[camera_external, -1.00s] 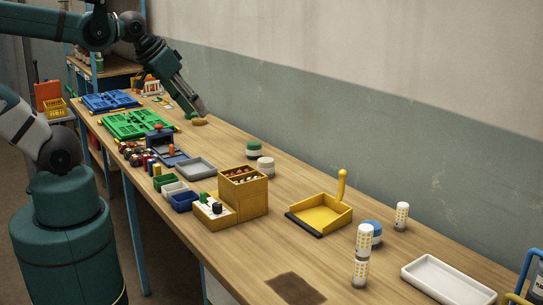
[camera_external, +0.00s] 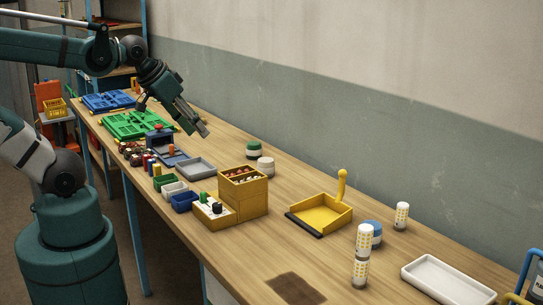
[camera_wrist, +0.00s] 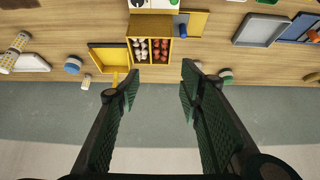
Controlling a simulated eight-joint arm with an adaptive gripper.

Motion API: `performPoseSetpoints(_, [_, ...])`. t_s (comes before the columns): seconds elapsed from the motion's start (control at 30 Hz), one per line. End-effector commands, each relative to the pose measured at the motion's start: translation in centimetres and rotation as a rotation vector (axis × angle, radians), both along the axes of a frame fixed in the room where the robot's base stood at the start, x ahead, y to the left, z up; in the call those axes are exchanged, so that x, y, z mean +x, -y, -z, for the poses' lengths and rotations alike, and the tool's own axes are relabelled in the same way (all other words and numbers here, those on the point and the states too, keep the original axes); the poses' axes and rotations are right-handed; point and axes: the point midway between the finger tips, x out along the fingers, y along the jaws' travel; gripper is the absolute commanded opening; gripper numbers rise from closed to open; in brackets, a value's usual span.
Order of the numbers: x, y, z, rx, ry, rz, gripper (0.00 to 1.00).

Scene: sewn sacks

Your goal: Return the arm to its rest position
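My gripper (camera_external: 203,129) is raised above the middle of the long workbench (camera_external: 215,153) in the external view. In the wrist view my gripper (camera_wrist: 159,76) has its two dark green fingers wide apart with nothing between them. A small brown lump (camera_wrist: 312,77) lies at the right edge of the wrist view, apart from the fingers. I cannot tell exactly what it is. In the external view the spot behind my fingertips is hidden.
A yellow box (camera_external: 244,193) of small items, a yellow dustpan (camera_external: 321,214), a grey tray (camera_external: 195,168) and green and white jars (camera_external: 253,148) stand on the bench. Green (camera_external: 133,125) and blue cases (camera_external: 108,102) lie at the far end. The wall runs along the back edge.

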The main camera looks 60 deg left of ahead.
Motion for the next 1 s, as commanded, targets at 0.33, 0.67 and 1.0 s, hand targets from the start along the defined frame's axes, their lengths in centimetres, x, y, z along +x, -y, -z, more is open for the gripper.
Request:
performPoseSetpoints(0.33, [0.0,0.0,3.7,0.0,0.0,0.0,0.37])
performPoseSetpoints(0.67, [0.0,0.0,3.7,0.0,0.0,0.0,0.37])
performPoseSetpoints(1.0, [0.0,0.0,3.7,0.0,0.0,0.0,0.37])
